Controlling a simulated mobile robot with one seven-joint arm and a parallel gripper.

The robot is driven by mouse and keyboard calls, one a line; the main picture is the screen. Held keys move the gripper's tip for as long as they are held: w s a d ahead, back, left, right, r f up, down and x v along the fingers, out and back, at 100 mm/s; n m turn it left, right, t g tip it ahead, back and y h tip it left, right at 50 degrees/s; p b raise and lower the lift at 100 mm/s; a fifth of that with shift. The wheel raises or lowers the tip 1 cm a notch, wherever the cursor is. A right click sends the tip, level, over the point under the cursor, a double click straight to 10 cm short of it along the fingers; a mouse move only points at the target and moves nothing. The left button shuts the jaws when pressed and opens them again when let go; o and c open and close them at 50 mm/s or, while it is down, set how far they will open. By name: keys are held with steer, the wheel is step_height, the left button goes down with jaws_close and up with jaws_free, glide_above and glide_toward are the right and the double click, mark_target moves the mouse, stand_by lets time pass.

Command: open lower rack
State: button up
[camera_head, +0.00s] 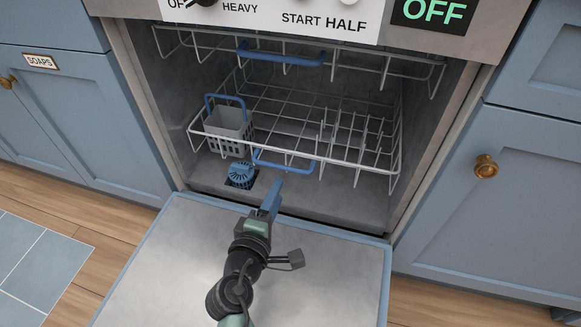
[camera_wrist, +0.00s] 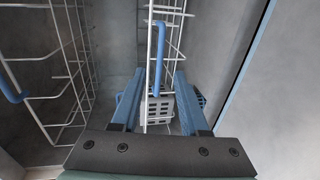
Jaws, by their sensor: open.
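The lower rack (camera_head: 365,160) is a white wire rack inside the open dishwasher, with a blue handle (camera_head: 283,163) on its front edge. The rack sits within the cavity, behind the lowered door. My gripper (camera_head: 275,186) is just in front of and slightly below that handle in the head view. In the wrist view my gripper (camera_wrist: 159,73) is open, with blue fingers apart. The handle (camera_wrist: 159,60) lines up with the gap between the fingertips. Nothing is held. I cannot tell whether the handle is between the fingers or just beyond them.
The lowered door (camera_head: 330,265) lies under my arm. The upper rack (camera_head: 370,60) with its own blue handle (camera_head: 282,58) hangs above. A grey basket (camera_head: 228,125) stands in the lower rack's left side. A blue round cap (camera_head: 241,172) sits on the cavity floor. Blue cupboards flank the dishwasher.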

mark_target(289, 167)
steer(key=shift+b+x, duration=2.3)
steer(key=shift+x, duration=2.8)
steer(key=shift+c, duration=0.2)
jaws_close()
